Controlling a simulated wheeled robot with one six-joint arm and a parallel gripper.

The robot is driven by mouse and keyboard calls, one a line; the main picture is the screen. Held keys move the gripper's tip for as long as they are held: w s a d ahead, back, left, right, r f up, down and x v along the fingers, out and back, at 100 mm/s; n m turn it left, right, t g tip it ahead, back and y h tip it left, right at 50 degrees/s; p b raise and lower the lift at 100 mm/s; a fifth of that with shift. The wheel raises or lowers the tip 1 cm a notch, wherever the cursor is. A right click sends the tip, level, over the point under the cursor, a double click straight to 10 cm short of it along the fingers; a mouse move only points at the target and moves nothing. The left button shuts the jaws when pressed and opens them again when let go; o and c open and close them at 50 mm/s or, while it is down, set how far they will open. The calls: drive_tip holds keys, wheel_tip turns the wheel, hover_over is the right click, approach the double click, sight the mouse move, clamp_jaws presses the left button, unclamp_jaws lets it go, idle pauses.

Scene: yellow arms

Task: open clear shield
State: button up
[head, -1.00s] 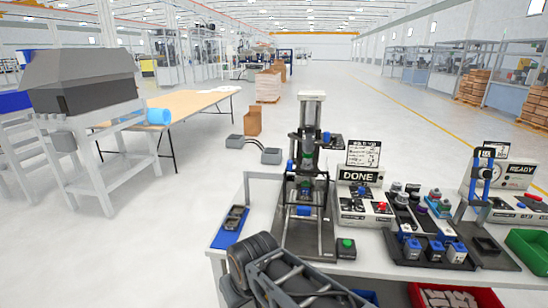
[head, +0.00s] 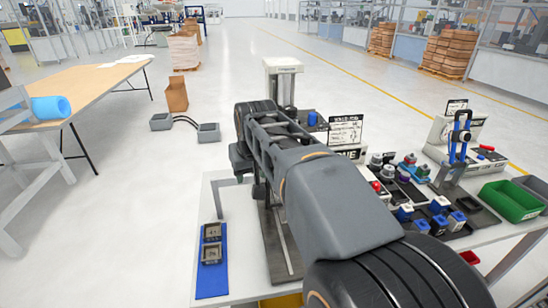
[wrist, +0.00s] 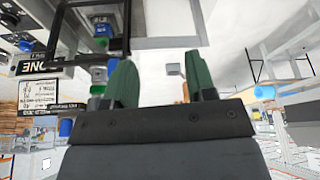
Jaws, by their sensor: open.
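The tall press station (head: 283,80) stands on the white table in the head view. Its pale top and part of its dark base plate (head: 283,250) show; my arm hides most of its middle. I cannot make out a clear shield on it. In the wrist view my gripper (wrist: 163,82) shows two green fingers, apart, with nothing between them. The wrist view is upside down, with a dark frame and a partly hidden DONE display (wrist: 122,70) at left.
A blue mat (head: 212,280) with two dark parts lies left of the base plate. Right are a printed sign (head: 345,130), small blue-and-white parts (head: 440,222), a second station (head: 460,140) and a green bin (head: 510,200).

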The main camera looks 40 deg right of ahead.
drive_tip(key=w+d+r+m, duration=0.25)
drive_tip(key=d+r, duration=0.35)
drive_tip(key=d, duration=0.5)
drive_tip(key=shift+h, duration=0.5)
drive_tip(key=x, duration=0.9)
drive_tip(key=p+x, duration=0.1)
drive_tip(key=x, duration=0.3)
drive_tip(key=shift+w+a+f, duration=0.1)
drive_tip(key=shift+w+a, duration=0.15)
drive_tip(key=shift+w, duration=0.15)
clamp_jaws()
